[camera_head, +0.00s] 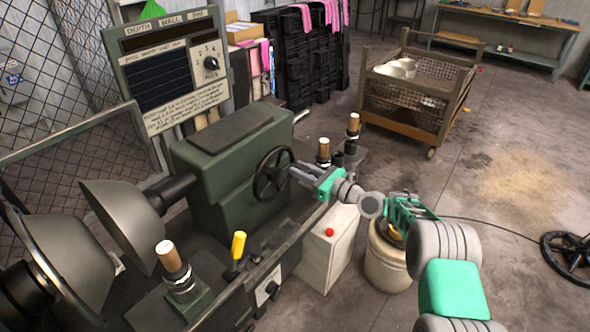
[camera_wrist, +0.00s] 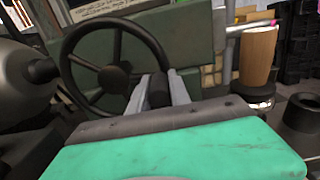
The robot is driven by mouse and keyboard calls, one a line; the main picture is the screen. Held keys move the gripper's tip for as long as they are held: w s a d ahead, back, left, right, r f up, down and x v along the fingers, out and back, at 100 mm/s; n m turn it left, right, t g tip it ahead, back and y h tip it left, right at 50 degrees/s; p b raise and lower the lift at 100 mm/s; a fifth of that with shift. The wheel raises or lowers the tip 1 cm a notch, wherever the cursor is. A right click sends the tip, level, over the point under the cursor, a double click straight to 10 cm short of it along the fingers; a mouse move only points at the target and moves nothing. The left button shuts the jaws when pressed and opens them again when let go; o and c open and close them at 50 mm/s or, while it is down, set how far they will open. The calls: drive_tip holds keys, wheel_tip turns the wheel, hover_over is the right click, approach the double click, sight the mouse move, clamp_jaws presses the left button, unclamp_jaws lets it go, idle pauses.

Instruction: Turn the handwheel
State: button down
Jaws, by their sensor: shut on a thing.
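The handwheel (camera_head: 273,173) is a black spoked wheel on the right end of the green machine housing (camera_head: 222,150) in the head view. It also shows in the wrist view (camera_wrist: 72,62), upright and facing me, with a dark hub and spokes. My gripper (camera_head: 297,171) reaches in from the right, at the right side of the wheel. In the wrist view my gripper (camera_wrist: 158,90) has its two grey fingers closed around a dark piece at the lower right of the wheel, seemingly its handle. The fingertips partly hide that piece.
A wooden-topped lever (camera_head: 323,150) stands close behind my gripper, and another (camera_head: 353,126) farther back. A white box with a red button (camera_head: 329,232) is below my arm. A yellow-handled lever (camera_head: 238,246) stands at the front. Open floor lies to the right.

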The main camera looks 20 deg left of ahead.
drive_tip(key=shift+f, duration=0.3)
drive_tip(key=c, duration=1.6)
unclamp_jaws()
drive_tip(key=o, duration=0.4)
drive_tip(key=shift+r, duration=0.1)
drive_tip(key=v, duration=0.7)
drive_tip(key=shift+d+b, duration=0.4)
drive_tip(key=shift+s, duration=0.15)
